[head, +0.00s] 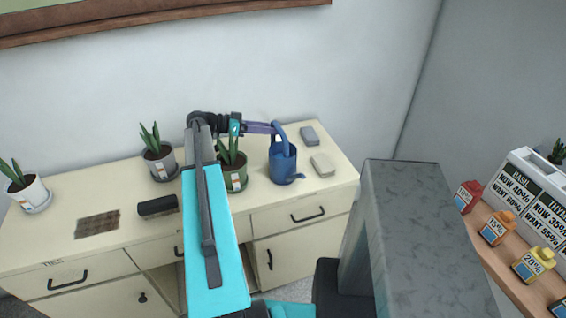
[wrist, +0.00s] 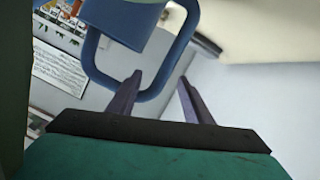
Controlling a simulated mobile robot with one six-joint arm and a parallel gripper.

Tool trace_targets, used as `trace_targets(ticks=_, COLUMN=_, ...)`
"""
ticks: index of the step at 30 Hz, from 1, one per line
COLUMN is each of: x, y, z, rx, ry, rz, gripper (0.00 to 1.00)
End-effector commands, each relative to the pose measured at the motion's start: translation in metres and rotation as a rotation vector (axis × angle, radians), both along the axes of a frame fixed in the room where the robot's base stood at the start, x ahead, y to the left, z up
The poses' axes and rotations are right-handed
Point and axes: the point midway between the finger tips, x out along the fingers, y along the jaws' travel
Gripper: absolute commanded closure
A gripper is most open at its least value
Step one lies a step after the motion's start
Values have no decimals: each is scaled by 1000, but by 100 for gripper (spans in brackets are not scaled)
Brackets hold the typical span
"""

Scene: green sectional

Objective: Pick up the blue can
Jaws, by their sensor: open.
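The blue can is a watering can (head: 283,162) standing upright on the right part of the cream cabinet top, with its spout toward the lower right. Its loop handle (wrist: 189,35) shows large in the wrist view, below part of the can's body (wrist: 125,15). My gripper (head: 272,128) reaches the top of the handle from the left. In the wrist view my gripper (wrist: 160,79) is open, with its purple fingers apart. The left fingertip appears within the loop and the right one outside it, with a handle bar between them. Whether either finger touches the handle is unclear.
A green-potted plant (head: 235,175) stands just left of the can, below my arm. Two small blocks, one grey (head: 309,135) and one beige (head: 322,165), lie to its right. More potted plants and a black object (head: 158,206) are further left. The wall (head: 300,60) rises behind.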

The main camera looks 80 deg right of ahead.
Motion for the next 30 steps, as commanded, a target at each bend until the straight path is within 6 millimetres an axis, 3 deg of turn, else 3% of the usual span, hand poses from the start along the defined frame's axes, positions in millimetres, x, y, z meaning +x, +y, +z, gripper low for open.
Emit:
trace_targets(ticks=5, x=0, y=0, z=0, rx=0, ry=0, rz=0, gripper=54)
trace_targets(ticks=14, x=1, y=0, z=0, rx=1, ry=0, rz=1, gripper=100)
trace_targets(ticks=30, x=1, y=0, z=2, rx=0, ry=4, rz=2, gripper=100)
